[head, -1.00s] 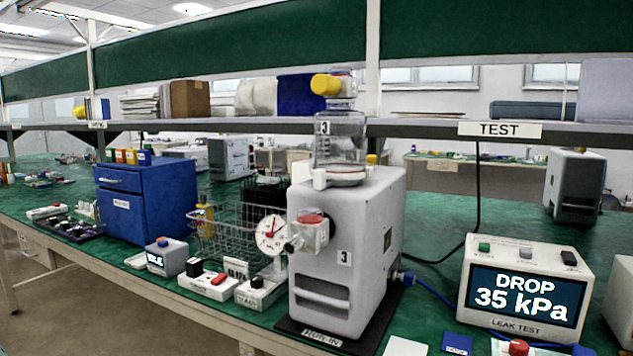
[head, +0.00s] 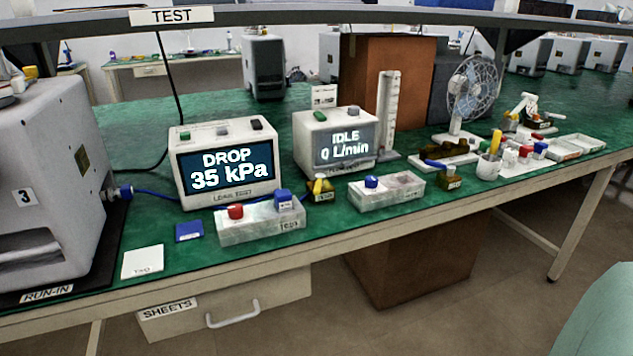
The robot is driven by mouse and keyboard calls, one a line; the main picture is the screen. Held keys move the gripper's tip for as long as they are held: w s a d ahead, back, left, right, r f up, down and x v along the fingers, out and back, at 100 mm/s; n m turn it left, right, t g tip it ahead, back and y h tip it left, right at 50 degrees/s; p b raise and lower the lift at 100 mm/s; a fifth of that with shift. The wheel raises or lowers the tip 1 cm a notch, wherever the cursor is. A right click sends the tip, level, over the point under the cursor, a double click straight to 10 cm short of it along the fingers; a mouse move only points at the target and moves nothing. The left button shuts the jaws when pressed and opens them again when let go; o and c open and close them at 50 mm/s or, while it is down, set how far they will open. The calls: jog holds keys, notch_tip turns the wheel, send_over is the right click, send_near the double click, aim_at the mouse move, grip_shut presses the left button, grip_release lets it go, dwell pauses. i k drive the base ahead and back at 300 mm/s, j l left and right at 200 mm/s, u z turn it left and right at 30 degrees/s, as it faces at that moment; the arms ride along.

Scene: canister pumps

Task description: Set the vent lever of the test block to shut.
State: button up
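A pale block with a red knob and a blue knob (head: 262,222) stands near the bench's front edge, in front of the leak test box (head: 228,165), whose screen reads DROP 35 kPa. Its front label is too small to read surely. A similar pale block with one blue knob (head: 388,192) stands to its right. Which one is the test block I cannot tell for sure. A small item with a yellow handle (head: 318,187) sits between them. No vent lever position can be made out. My gripper is not in view.
A grey canister unit (head: 45,185) stands at left on a RUN-IN mat. A flow meter box (head: 337,140) reads IDLE 0 L/min. A fan (head: 472,92) and a cup (head: 489,167) stand at right. A blue hose runs behind the front blocks.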

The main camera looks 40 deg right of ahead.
aim_at(319, 177)
jog(key=i+l, duration=0.1)
jog(key=l, duration=0.25)
jog(key=i+l, duration=0.15)
jog(key=l, duration=0.2)
jog(key=i+l, duration=0.1)
jog(key=l, duration=0.25)
jog(key=i+l, duration=0.1)
jog(key=l, duration=0.25)
jog(key=z, duration=0.05)
